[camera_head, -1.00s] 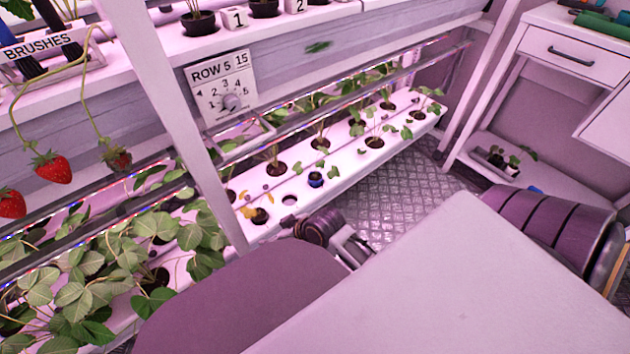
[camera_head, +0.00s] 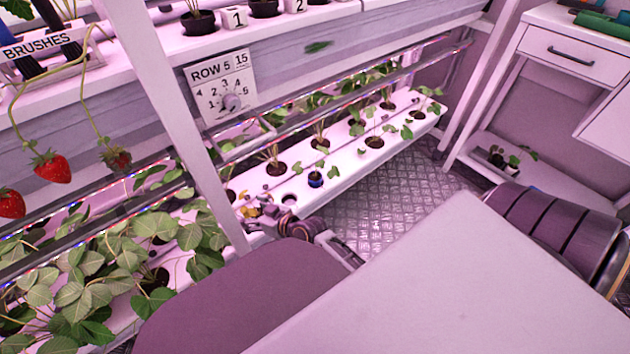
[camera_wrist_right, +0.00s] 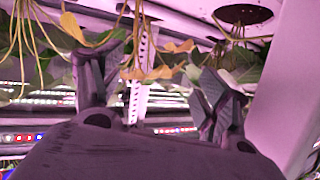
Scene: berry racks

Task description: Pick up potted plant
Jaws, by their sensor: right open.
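A plant with yellowed leaves (camera_head: 250,210) sits in the lower white growing rack (camera_head: 336,187), beside the white post. My right gripper (camera_head: 262,209) has reached this plant and partly covers it in the head view. In the right wrist view, which looks upside down, the open fingers (camera_wrist_right: 155,85) stand apart, with yellow-orange leaves (camera_wrist_right: 150,72) showing in and beyond the gap. I cannot tell whether they touch the plant. A small plant in a blue pot (camera_head: 315,180) stands farther right on the rack. My left gripper is not in view.
An empty hole (camera_head: 289,199) lies just right of the yellowed plant. The white post (camera_head: 190,130) stands close on the left. Dense green strawberry leaves (camera_head: 80,270) fill the lower left. Metal floor (camera_head: 385,210) is clear right of the rack.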

